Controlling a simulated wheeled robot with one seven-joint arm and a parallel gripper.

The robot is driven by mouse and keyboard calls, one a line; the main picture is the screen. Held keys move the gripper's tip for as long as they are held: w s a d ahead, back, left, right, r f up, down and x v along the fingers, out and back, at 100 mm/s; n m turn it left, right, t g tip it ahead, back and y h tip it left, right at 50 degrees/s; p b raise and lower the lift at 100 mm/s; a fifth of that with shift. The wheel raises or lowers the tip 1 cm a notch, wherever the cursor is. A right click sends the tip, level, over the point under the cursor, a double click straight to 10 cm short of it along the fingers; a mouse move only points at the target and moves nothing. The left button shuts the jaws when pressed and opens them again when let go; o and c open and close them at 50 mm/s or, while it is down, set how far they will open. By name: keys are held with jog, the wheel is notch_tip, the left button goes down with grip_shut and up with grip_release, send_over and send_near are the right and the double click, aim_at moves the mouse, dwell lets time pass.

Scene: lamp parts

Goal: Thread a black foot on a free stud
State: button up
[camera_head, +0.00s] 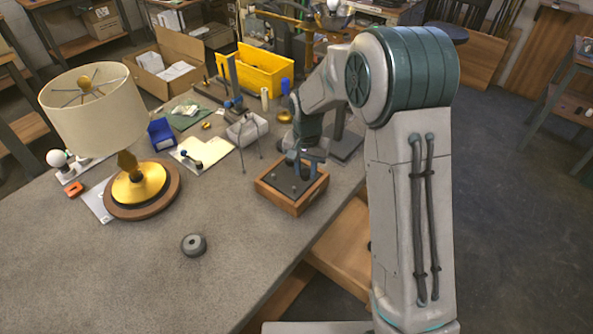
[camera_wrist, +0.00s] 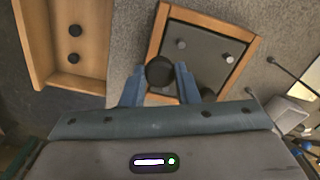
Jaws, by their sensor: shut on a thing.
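In the wrist view my gripper (camera_wrist: 160,84) is shut on a round black foot (camera_wrist: 160,72), held between its two blue fingertips. Below is a wood-framed block with a dark grey plate (camera_wrist: 203,62). One grey stud (camera_wrist: 181,44) stands bare at the upper left of the plate, and another (camera_wrist: 230,59) at its right. A dark round piece (camera_wrist: 207,94) shows beside the right finger, partly hidden. The held foot covers the near left of the plate; whether it touches a stud is hidden. In the head view my gripper (camera_head: 303,158) is over the block (camera_head: 290,196).
An open wooden drawer (camera_wrist: 95,75) beside the bench holds two black feet (camera_wrist: 74,44). The lamp with cream shade (camera_head: 95,110) stands left on the bench. A grey round piece (camera_head: 194,244) lies in front. A yellow bin (camera_head: 262,72) stands behind.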

jog(key=a, duration=0.1)
jog(key=a+r+m, duration=0.1)
jog(key=a, duration=0.1)
jog(key=shift+w+a+b, duration=0.1)
jog(key=shift+w+b, duration=0.1)
jog(key=shift+b, duration=0.15)
jog(key=b, duration=0.3)
send_over(294, 189)
jog(key=shift+w+f, duration=0.15)
jog(key=shift+f, duration=1.05)
jog(key=shift+w+f, duration=0.1)
jog(key=shift+f, duration=1.05)
jog(key=shift+f+b, duration=1.05)
jog(key=shift+f, duration=0.2)
jog(key=shift+c, duration=0.7)
jog(key=shift+s, duration=0.1)
jog(key=shift+s+f, duration=0.1)
jog(key=shift+f, duration=0.1)
